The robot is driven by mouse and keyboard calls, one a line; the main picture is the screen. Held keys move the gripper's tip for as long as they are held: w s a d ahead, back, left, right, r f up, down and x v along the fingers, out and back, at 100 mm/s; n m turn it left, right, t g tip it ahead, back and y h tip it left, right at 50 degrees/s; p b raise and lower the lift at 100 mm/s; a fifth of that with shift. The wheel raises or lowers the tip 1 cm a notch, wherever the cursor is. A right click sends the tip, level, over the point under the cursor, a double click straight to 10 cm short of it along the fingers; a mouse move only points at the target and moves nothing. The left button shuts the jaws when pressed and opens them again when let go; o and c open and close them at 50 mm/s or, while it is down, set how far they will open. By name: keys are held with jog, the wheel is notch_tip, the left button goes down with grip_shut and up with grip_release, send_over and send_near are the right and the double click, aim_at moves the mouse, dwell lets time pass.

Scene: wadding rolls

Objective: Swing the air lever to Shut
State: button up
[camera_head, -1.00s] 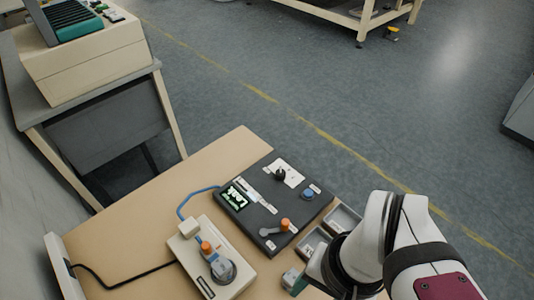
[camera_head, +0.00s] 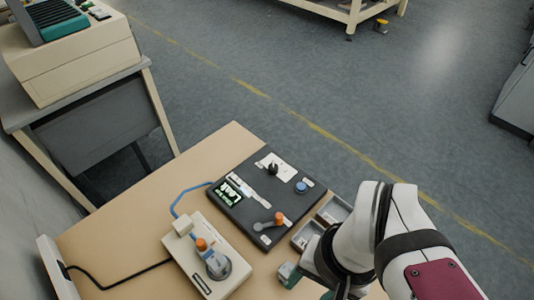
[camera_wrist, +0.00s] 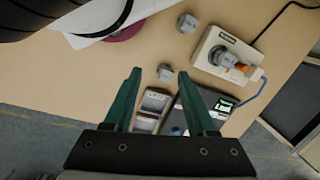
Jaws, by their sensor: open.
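A cream box (camera_head: 208,258) on the tan bench carries a round grey fitting and a lever with an orange knob (camera_head: 201,244). A blue hose joins it to a dark panel (camera_head: 245,210). The panel carries a grey lever with an orange knob (camera_head: 278,217). I cannot read which lever is the air lever, nor its position labels. In the wrist view, my gripper (camera_wrist: 160,72) is open and empty, its green fingers apart. The cream box (camera_wrist: 212,50) lies right of the fingers there. In the head view my gripper is at the bench's front, right of the box, partly hidden by my arm.
The panel has a lit display (camera_head: 228,194), a black knob (camera_head: 272,168) and a blue button (camera_head: 301,187). Small grey trays (camera_head: 333,210) stand right of the panel. A black cable runs left from the box.

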jog(key=m+h, duration=0.2)
jog(key=m, duration=0.2)
send_over(279, 216)
notch_tip(279, 216, down, 16)
jog(key=shift+f, duration=0.1)
grip_shut()
